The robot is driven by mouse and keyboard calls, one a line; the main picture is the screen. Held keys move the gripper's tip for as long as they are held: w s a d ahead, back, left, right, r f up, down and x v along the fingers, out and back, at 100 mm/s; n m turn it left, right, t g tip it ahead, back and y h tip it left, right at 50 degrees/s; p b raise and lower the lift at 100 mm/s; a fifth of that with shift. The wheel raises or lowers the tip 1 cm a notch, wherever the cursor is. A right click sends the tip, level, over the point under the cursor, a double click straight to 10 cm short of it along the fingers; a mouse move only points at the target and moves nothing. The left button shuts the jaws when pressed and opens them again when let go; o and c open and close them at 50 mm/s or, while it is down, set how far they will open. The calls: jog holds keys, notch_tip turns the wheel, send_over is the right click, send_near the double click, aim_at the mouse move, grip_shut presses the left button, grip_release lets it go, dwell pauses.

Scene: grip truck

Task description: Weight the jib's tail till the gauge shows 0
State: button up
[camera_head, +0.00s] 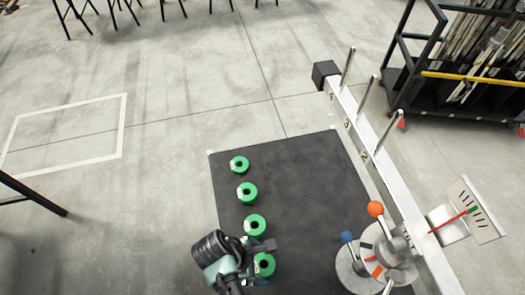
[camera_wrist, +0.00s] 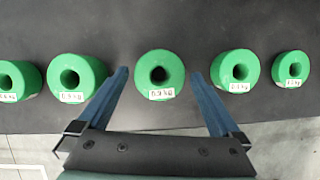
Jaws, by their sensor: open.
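Several green ring weights with white labels lie in a row on a dark mat (camera_head: 300,180); one is the far weight (camera_head: 240,170). In the wrist view, the middle weight (camera_wrist: 159,92) sits between my open gripper's fingers (camera_wrist: 158,74), with a gap on each side. Its label looks like 0.7 kg, but is blurred. My gripper (camera_head: 265,260) is over the near end of the row, partly hiding weights. The white jib (camera_head: 385,170) carries upright pegs (camera_head: 369,97) and a black end block (camera_head: 325,73). The gauge (camera_head: 476,212) has a red needle near a green mark; its reading is too small.
A round base with an orange ball (camera_head: 376,208) and a blue ball (camera_head: 347,237) stands beside the jib. A black rack (camera_head: 415,85) with a yellow bar is at the top right. The mat's middle is clear.

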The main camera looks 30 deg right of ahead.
jog(key=shift+x, duration=0.9)
grip_shut()
jog(key=c, duration=0.6)
grip_release()
jog(key=shift+c, duration=1.3)
jog(key=shift+w+r+p, duration=0.15)
jog(key=shift+r+p, duration=1.2)
jog(key=shift+p, duration=0.1)
jog(key=shift+r+p, duration=2.5)
jog(key=shift+p, duration=0.3)
